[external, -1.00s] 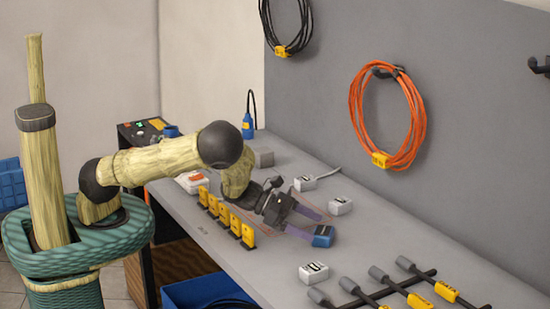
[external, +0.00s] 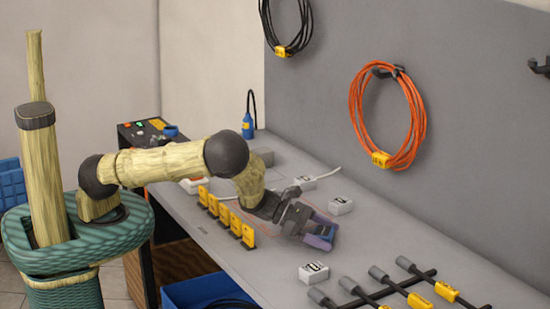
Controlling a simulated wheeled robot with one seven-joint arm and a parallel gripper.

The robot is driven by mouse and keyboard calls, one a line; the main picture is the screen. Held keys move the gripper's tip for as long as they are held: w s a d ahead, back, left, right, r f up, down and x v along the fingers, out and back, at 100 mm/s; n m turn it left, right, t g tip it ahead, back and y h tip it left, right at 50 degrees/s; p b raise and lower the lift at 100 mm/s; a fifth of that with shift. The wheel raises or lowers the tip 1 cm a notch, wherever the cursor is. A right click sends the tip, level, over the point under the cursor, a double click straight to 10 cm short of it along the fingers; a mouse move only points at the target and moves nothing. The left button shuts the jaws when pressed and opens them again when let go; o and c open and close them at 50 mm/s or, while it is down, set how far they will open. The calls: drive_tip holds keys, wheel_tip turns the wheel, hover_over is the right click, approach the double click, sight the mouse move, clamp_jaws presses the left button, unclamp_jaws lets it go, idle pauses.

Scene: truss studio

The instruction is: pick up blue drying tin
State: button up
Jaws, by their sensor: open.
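The blue drying tin (external: 327,231) is a small dark blue block on the grey workbench, right of the row of yellow tags. My gripper (external: 322,230) is open, low over the bench, with its purple fingers reaching to the tin. The fingers appear to lie on either side of it and hide much of it. I cannot tell whether they touch it.
Yellow tags (external: 228,222) stand in a row to the left. A black rack with grey-ended yellow-tagged rods (external: 420,302) lies front right. The bench right of the tin is clear.

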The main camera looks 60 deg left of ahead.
sight(325, 231)
drive_tip(key=c, duration=1.1)
wheel_tip(325, 231, up, 10)
drive_tip(key=shift+r, duration=0.1)
idle(0.3)
